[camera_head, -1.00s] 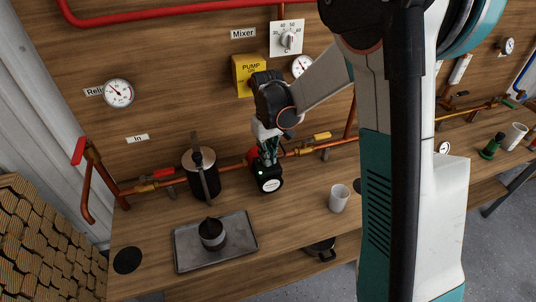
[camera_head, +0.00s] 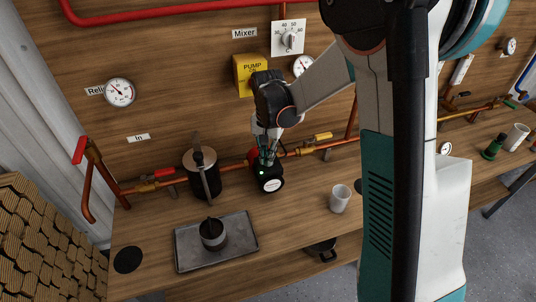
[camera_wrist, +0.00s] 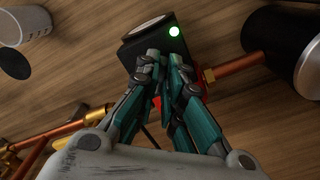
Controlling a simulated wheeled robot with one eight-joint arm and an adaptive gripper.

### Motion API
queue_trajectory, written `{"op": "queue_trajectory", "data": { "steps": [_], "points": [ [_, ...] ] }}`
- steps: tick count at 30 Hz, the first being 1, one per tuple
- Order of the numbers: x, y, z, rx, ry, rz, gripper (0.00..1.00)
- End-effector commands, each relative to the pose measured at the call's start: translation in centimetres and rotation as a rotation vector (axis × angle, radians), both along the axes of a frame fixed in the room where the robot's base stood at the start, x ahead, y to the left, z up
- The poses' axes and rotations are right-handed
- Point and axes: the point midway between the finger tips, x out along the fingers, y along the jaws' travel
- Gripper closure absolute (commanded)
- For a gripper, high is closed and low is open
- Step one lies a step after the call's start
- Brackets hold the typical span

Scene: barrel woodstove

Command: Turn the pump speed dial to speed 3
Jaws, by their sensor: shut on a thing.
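The pump (camera_head: 270,182) is a small black unit with a red rear part, set in the copper pipe line on the bench. It shows a lit green light and a round pale label. In the wrist view, the pump's black housing (camera_wrist: 150,40) is just beyond my fingers. My gripper (camera_head: 266,158) comes down from above onto the pump's top. In the wrist view, my gripper's fingertips (camera_wrist: 166,62) are close together at the housing, beside the green light (camera_wrist: 174,31). They are shut on the speed dial, which the fingers hide, so its setting cannot be read.
A black cylinder (camera_head: 202,178) stands left of the pump, and a white cup (camera_head: 340,199) stands to the right. A metal tray (camera_head: 186,255) with a small dark pot is in front. A yellow PUMP box (camera_head: 249,75) is on the wall behind my arm.

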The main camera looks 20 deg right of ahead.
Motion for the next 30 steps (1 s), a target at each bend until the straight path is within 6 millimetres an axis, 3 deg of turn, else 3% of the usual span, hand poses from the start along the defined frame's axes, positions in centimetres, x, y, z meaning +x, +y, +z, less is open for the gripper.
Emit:
{"op": "queue_trajectory", "data": {
  "steps": [9,25,28,30],
  "points": [
    [0.09,0.05,0.03,0.000,-0.001,-0.117,1.00],
    [0.11,0.06,0.04,0.000,-0.001,-0.141,1.00],
    [0.11,0.06,0.04,0.000,-0.001,-0.140,0.74],
    [0.09,0.05,0.03,0.000,-0.001,-0.140,0.72]
  ]
}}
